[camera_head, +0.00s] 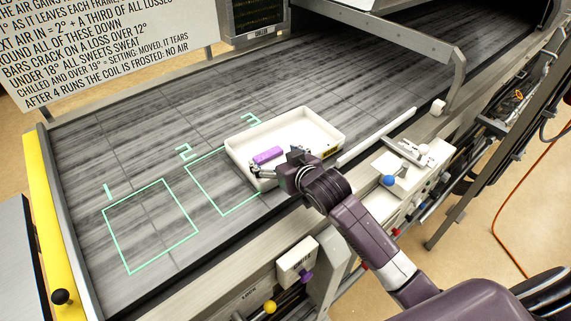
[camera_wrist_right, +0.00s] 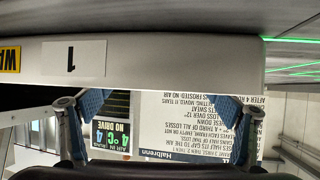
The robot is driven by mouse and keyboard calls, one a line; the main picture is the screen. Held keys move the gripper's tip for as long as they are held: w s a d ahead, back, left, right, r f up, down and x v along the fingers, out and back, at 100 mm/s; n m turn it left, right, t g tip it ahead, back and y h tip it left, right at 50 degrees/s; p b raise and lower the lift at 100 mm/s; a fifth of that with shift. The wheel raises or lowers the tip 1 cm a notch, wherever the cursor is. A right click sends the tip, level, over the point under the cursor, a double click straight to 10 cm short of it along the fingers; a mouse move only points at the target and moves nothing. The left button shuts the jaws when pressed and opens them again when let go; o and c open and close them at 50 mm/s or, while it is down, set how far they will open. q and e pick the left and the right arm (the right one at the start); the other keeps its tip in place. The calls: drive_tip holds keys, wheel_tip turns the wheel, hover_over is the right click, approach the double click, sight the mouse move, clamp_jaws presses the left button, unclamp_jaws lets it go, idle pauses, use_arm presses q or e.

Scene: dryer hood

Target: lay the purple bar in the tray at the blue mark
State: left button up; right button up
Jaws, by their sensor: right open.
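The purple bar (camera_head: 268,155) lies inside the white tray (camera_head: 318,127), towards its left side. The tray rests on the dark belt, and its near wall also shows in the right wrist view (camera_wrist_right: 180,60). My right gripper (camera_head: 276,166) is at the tray's near side, close to the bar in the picture. In the right wrist view its blue-padded fingers (camera_wrist_right: 158,103) are wide apart with nothing seen between them. Whether they touch the tray is unclear. I cannot make out a blue mark in the tray. My left gripper is not in view.
Green outlines (camera_head: 150,227) mark the belt (camera_head: 85,150) left of the tray, where it is clear. A metal guard frame (camera_head: 455,75) stands at the right. A blue-knobbed control (camera_head: 388,180) sits near my right arm. A printed sign (camera_head: 100,45) stands behind.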

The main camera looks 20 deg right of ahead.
drive_tip(key=b+v, duration=0.1)
drive_tip(key=v, duration=0.8)
drive_tip(key=shift+s+r, duration=0.15)
drive_tip(key=shift+s, duration=0.15)
